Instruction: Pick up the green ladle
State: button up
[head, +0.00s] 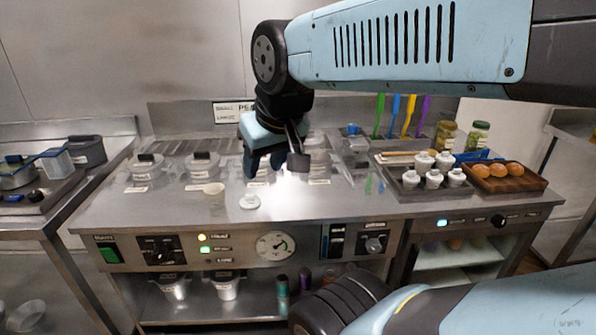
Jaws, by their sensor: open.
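The green ladle (379,115) stands at the back right of the steel range, its long handle upright. It is the leftmost in a row of coloured handles. Its lower end is too small to make out. My gripper (275,162) is open and empty, pointing down over the middle of the range. It is well to the left of the green ladle and apart from it.
Blue (395,115), yellow (409,115) and purple (423,115) handles stand close beside the green one. Jars (478,135), a tray of white pots (408,188) and a wooden tray of buns (520,184) lie to the right. Lidded wells (147,168) fill the left.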

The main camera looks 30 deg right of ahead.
aim_at(378, 120)
jog(key=u, duration=1.9)
jog(key=i, duration=0.1)
jog(key=z, duration=2.65)
jog(key=k, duration=0.8)
jog(key=z, duration=0.65)
jog(key=i, duration=0.6)
jog(key=z, duration=0.05)
